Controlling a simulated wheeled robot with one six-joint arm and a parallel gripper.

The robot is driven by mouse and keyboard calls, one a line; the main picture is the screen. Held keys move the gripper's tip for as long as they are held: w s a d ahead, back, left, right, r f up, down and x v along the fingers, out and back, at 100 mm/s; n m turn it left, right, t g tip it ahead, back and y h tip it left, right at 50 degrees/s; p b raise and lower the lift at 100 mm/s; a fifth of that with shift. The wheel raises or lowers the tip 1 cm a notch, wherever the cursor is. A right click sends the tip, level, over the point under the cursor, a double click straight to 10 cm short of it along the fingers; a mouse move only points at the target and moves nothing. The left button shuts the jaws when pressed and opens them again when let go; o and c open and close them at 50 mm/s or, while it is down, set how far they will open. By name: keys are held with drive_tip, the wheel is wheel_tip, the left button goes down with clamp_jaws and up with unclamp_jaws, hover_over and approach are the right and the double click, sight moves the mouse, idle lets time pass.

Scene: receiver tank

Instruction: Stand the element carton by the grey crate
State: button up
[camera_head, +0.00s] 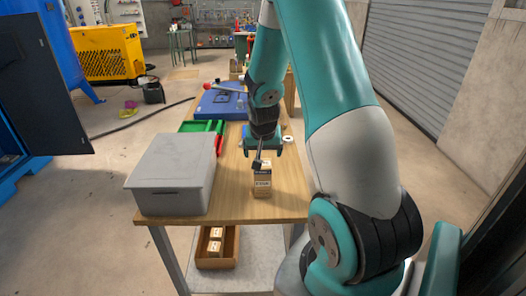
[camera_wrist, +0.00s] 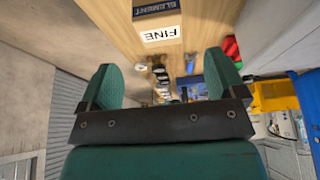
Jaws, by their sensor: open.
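The element carton (camera_head: 261,184) is a small tan box with a dark label band. It stands on the wooden table, right of the grey crate (camera_head: 172,172) with a strip of bare wood between them. In the wrist view the carton (camera_wrist: 160,36) shows at the top edge, its ELEMENT and FINE labels upside down and its outline cut off. My gripper (camera_head: 262,148) is open, just beyond the carton in the head view. In the wrist view its two teal fingers (camera_wrist: 163,84) stand wide apart with nothing held between them. The grey crate has its flat top upward.
A green tray (camera_head: 203,126), red items and a blue case (camera_head: 220,104) lie farther back on the table. A brown box (camera_head: 232,246) with similar cartons stands on the shelf below. Bare wood lies between crate and carton and along the front edge.

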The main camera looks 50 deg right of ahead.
drive_tip(key=s+a+r+n+y, duration=0.2)
drive_tip(key=a+r+n+y, duration=0.3)
drive_tip(key=a, duration=0.9)
drive_tip(key=s+a+r+n+y, duration=0.1)
drive_tip(key=a+r+n, duration=0.45)
drive_tip(key=a, duration=0.75)
drive_tip(key=s+a+r+n+g+y, duration=0.1)
drive_tip(key=s+a+r+n, duration=0.2)
drive_tip(key=s+a, duration=0.3)
drive_tip(key=s+a+r+n+g, duration=0.2)
drive_tip(key=s+a, duration=0.4)
drive_tip(key=s, duration=0.3)
wheel_tip(320, 180, up, 2)
drive_tip(key=shift+r+n+y, duration=0.1)
drive_tip(key=shift+n+y, duration=0.3)
drive_tip(key=shift+n, duration=0.45)
drive_tip(key=shift+c, duration=0.2)
